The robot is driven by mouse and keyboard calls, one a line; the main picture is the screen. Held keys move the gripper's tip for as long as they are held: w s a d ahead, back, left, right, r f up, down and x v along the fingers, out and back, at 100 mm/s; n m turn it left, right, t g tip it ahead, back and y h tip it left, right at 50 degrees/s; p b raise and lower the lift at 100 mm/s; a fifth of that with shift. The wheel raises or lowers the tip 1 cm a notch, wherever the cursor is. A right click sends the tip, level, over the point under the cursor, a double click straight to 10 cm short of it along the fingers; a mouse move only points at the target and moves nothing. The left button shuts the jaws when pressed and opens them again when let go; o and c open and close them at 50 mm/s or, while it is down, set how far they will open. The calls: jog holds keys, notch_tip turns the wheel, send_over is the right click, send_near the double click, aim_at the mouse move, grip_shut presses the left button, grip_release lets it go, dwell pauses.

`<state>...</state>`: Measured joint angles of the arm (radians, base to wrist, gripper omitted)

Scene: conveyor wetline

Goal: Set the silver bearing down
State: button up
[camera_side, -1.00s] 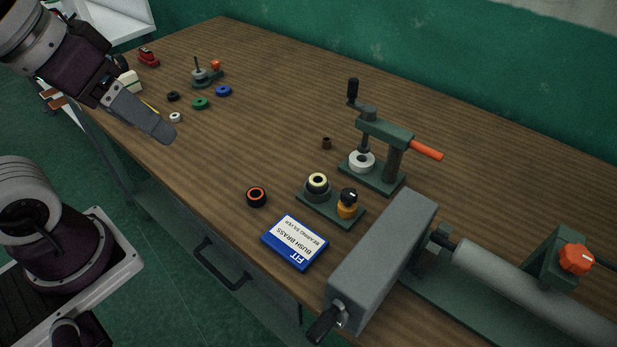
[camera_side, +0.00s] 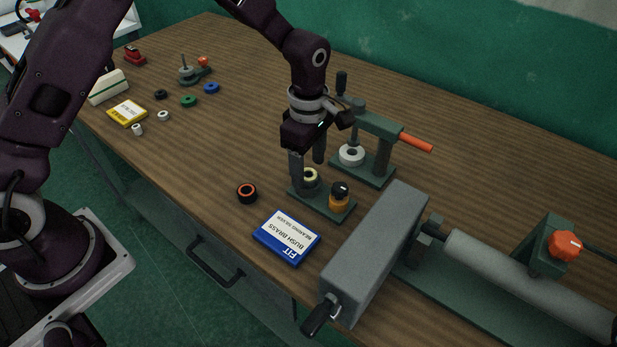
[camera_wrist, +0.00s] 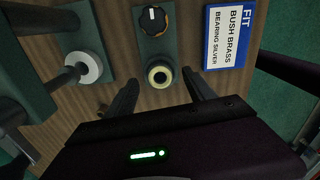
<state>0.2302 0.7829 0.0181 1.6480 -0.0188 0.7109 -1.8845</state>
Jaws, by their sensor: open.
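A silver-white ring (camera_side: 351,154), which looks like the silver bearing, lies on the base of the green press; it also shows at left in the wrist view (camera_wrist: 83,67). My gripper (camera_side: 308,172) points down over the small green stand (camera_side: 322,203). Its jaws are apart, on either side of a pale yellow ring (camera_wrist: 159,76) on a dark round seat. I cannot tell whether the fingers touch the ring or seat. One finger partly hides them in the side view. A blue card (camera_side: 287,237) reads "FIT BUSH BRASS BEARING SILVER".
An orange-and-black knob (camera_side: 339,196) stands on the stand beside the fingers. The press (camera_side: 378,140) with its red-orange handle is close behind. A black-and-orange ring (camera_side: 247,193) lies left; a grey vice-like block (camera_side: 375,250) stands right. Several small rings lie at the far left.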

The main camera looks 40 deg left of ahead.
aim_at(308, 174)
jog(key=shift+f, duration=0.8)
grip_shut()
notch_tip(308, 174, up, 9)
jog(key=w+a+n, duration=0.2)
jog(key=a+n, duration=0.1)
jog(key=a, duration=0.5)
jog(key=w+a+n, duration=0.2)
jog(key=a, duration=0.7)
jog(key=s+a+f+n, duration=0.2)
jog(key=a+n, duration=0.2)
jog(key=a, duration=0.8)
jog(key=f, duration=0.9)
jog(key=shift+w+f, duration=0.2)
jog(key=shift+f, duration=0.15)
